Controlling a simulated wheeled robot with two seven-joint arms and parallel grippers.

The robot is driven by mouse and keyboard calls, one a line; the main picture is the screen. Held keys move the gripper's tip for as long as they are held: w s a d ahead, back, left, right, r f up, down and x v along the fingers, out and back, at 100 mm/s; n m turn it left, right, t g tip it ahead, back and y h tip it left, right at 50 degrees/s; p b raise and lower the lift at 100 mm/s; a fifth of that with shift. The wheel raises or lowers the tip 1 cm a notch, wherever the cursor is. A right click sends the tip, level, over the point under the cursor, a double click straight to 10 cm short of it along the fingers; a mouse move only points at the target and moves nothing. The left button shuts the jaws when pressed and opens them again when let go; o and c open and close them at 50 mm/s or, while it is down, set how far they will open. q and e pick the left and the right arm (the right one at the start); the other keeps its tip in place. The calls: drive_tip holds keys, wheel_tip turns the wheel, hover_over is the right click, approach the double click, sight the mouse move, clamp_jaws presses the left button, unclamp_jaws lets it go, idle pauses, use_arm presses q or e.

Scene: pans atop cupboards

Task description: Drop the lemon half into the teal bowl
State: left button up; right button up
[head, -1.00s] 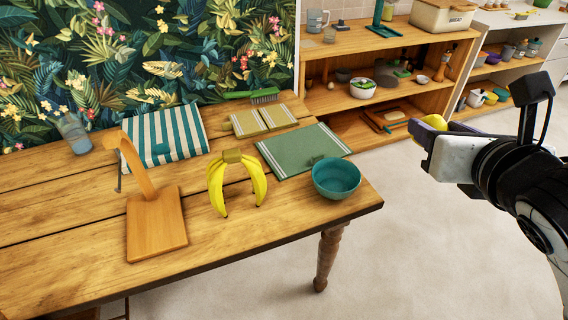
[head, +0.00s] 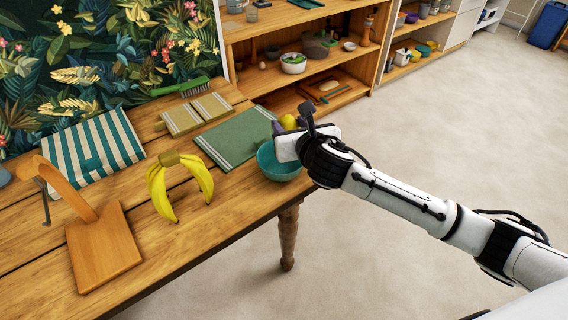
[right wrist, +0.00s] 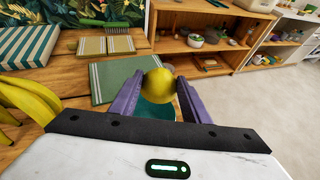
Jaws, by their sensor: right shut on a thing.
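The teal bowl (head: 279,164) stands on the wooden table near its right corner, and my right gripper partly covers it in the head view. My right gripper (head: 283,125) is shut on the yellow lemon half (head: 289,122) over the bowl. In the right wrist view, the lemon half (right wrist: 159,87) sits between the two purple fingers (right wrist: 154,97), with part of the teal bowl (right wrist: 156,112) visible below and behind it. The height of the lemon half above the bowl is hard to judge. My left gripper is not in view.
A green striped placemat (head: 236,139) lies behind the bowl. A striped cloth (head: 92,147), folded napkins (head: 197,113) and a green brush (head: 181,87) lie further back. Wooden shelves (head: 257,82) stand behind the table.

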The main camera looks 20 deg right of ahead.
drive_tip(key=shift+f, duration=0.5)
wheel_tip(320, 180, down, 4)
drive_tip(key=b, duration=0.3)
drive_tip(key=shift+f+b, duration=0.2)
drive_tip(key=shift+b, duration=0.15)
drive_tip(key=o, duration=1.1)
drive_tip(key=v, duration=1)
drive_tip(key=shift+s+r+p, duration=0.15)
drive_tip(key=shift+r+p, duration=0.05)
drive_tip(key=shift+p, duration=0.2)
